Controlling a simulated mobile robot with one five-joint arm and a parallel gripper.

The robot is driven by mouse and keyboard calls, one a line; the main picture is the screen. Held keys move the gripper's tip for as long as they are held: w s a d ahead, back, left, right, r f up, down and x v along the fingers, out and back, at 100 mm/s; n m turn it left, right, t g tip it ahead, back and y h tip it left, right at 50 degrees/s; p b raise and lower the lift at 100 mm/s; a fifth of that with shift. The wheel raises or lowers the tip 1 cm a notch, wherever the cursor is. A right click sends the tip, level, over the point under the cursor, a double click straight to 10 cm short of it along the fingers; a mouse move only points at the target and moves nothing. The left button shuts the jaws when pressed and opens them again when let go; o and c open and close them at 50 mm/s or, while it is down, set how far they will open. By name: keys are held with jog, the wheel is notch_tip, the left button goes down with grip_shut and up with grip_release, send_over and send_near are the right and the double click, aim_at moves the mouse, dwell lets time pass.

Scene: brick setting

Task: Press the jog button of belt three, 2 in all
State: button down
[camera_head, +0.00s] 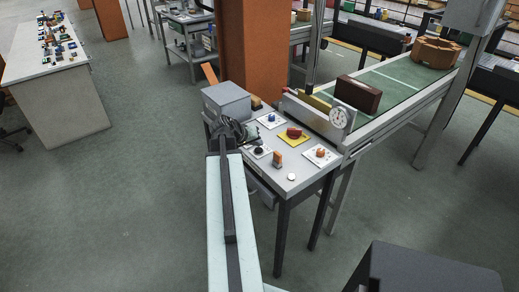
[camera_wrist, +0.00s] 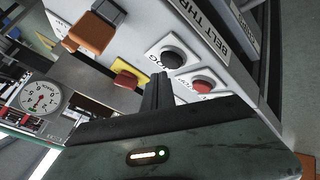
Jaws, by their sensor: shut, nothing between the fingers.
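A panel table (camera_head: 303,178) carries several buttons on plates. In the wrist view a black round button (camera_wrist: 173,57) sits on a white plate with a partly hidden label ending in "G". Beside it is a red button (camera_wrist: 203,85) on another white plate. A panel label starting "BELT THR" (camera_wrist: 205,25) runs along the edge. In the head view the black button (camera_head: 258,151) is just right of my gripper (camera_head: 244,137). My gripper (camera_wrist: 158,82) is shut and empty, its tips just short of the black button in the picture. Whether they touch it is unclear.
A red mushroom button (camera_wrist: 127,79) on a yellow plate and an orange block (camera_wrist: 90,38) are close by. A round gauge (camera_head: 341,118) stands at the conveyor (camera_head: 400,78), which bears a dark red box (camera_head: 358,94). A grey box (camera_head: 227,102) stands behind my gripper.

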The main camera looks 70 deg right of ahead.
aim_at(257, 150)
jog(key=shift+f, duration=0.15)
jog(key=shift+w+f+b, duration=0.1)
jog(key=shift+f+b, duration=0.15)
jog(key=shift+b, duration=0.15)
jog(key=shift+f+b, duration=0.45)
jog(key=shift+b, duration=0.05)
dwell(0.4)
jog(key=shift+r+p, duration=0.85)
jog(key=shift+p, duration=0.05)
notch_tip(257, 150, up, 5)
jog(key=p, duration=0.5)
jog(key=shift+r, duration=0.1)
